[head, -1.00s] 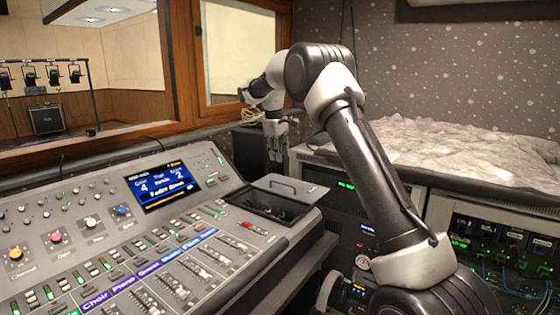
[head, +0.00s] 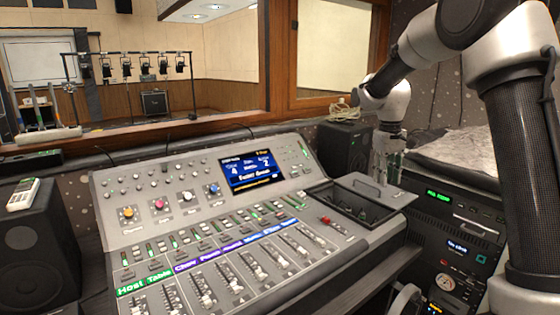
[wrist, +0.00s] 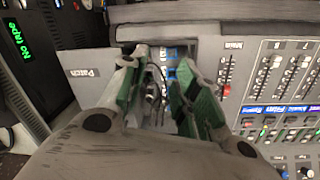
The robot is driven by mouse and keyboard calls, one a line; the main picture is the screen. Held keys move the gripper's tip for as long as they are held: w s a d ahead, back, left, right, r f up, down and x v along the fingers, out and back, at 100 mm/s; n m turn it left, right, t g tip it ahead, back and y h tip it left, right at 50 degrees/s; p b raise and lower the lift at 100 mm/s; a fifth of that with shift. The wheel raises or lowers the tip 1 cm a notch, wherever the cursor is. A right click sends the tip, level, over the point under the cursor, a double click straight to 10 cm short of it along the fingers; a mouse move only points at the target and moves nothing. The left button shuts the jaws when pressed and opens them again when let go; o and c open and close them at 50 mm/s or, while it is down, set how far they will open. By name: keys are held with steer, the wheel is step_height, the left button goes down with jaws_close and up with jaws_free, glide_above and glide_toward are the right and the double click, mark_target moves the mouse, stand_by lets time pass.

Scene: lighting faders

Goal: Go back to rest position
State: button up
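Below the fingers is the open compartment (wrist: 153,85) of the console, which also shows in the head view (head: 352,204). The console has several labelled faders (head: 206,290) and a lit blue screen (head: 250,171).
A dark speaker (head: 36,235) stands at the left with a small white device (head: 22,192) on it. Another speaker (head: 342,150) stands behind the console. Rack equipment (head: 455,235) is at the right. A wooden window frame (head: 190,126) runs behind.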

steer(key=s+d+r+m+t, duration=0.1)
steer(key=s+r, duration=0.1)
steer(key=s, duration=0.9)
steer(key=s+d+r+m+t, duration=0.1)
steer(key=s+r+t, duration=0.1)
steer(key=s, duration=1)
steer(key=s+d+r+m+t+y, duration=0.1)
steer(key=s+d+r, duration=0.1)
steer(key=s, duration=0.9)
steer(key=shift+v, duration=0.85)
